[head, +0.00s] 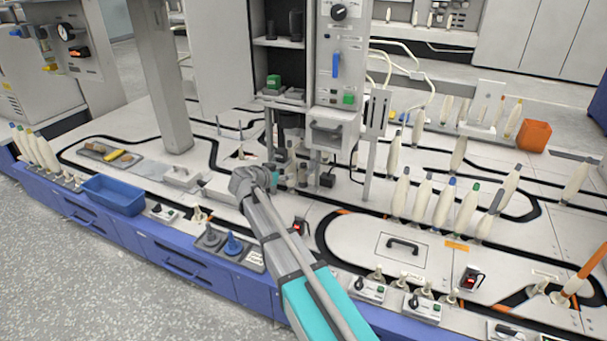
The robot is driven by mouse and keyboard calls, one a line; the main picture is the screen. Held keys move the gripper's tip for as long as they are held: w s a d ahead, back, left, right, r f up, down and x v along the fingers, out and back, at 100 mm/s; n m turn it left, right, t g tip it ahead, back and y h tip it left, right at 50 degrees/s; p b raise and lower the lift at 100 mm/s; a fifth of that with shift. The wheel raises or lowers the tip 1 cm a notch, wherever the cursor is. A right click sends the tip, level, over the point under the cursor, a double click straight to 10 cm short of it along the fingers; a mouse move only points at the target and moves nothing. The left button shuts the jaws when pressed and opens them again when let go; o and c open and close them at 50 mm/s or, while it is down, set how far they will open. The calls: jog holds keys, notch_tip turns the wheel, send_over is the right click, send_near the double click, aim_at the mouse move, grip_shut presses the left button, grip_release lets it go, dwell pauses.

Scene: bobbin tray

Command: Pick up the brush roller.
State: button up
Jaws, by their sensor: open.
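A low grey tray (146,168) lies on the bench at the left. It holds a brownish elongated piece (95,148) and a yellow one (118,155). Either could be the brush roller, but they are too small for me to tell. My gripper (287,178) is at the end of my grey and teal arm, low in front of the central machine. It is open, and I see nothing held in it. Its fingertips are small and partly lost against the machine parts. The tray is well to its left.
A blue bin (113,195) stands on the front edge at the left. A grey column (161,80) rises between the tray and the central machine (338,60). Several upright bobbins (421,197) and an orange box (534,135) are at the right.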

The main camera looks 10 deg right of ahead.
aim_at(301, 170)
jog(key=b+x, duration=0.3)
jog(key=x, duration=0.4)
jog(key=shift+f, duration=0.2)
jog(key=shift+w+d+f, duration=0.15)
jog(key=shift+w+d, duration=0.3)
jog(key=shift+a+b+x, duration=0.2)
jog(key=shift+b+x, duration=0.9)
jog(key=shift+x, duration=1.65)
